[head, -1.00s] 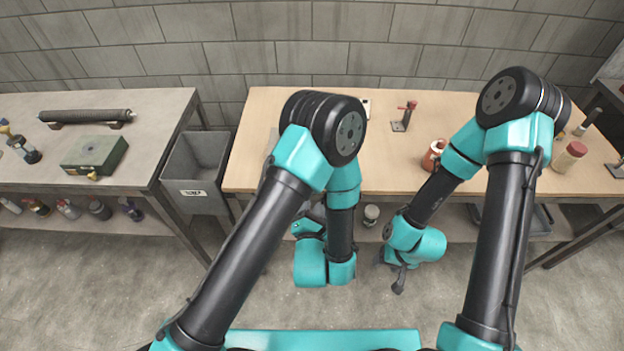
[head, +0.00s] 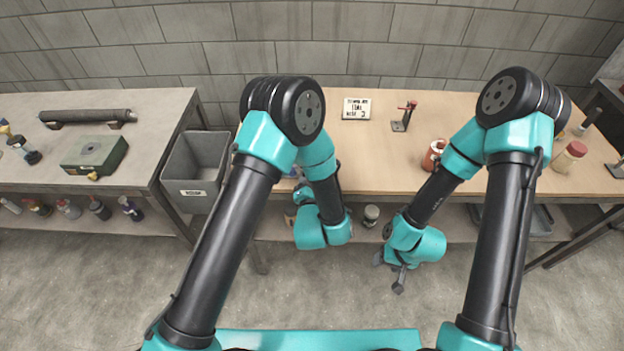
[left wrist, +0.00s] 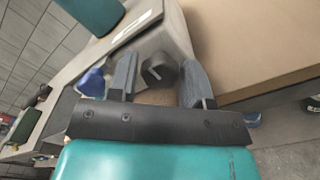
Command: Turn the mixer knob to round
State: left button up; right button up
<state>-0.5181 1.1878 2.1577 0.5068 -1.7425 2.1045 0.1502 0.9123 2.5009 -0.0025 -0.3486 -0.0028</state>
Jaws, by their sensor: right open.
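In the left wrist view a dark round knob (left wrist: 158,70) sits on the side of a grey mixer body (left wrist: 168,30), which bears a white label. My left gripper (left wrist: 158,63) is open, with its two fingers on either side of the knob. Whether a finger touches the knob I cannot tell. In the head view the mixer and the left fingers are hidden behind my left arm. My right gripper (head: 389,272) is open and empty, low in front of the wooden bench, away from the mixer.
The wooden bench (head: 450,130) holds a small sign (head: 357,108), a red-topped stand (head: 404,115) and an orange-brown jar (head: 433,155). A grey bin (head: 195,165) stands between it and the grey bench (head: 50,115) at left. A blue object (left wrist: 92,83) lies beside my left finger.

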pick_arm(q)
jog(key=c, duration=0.6)
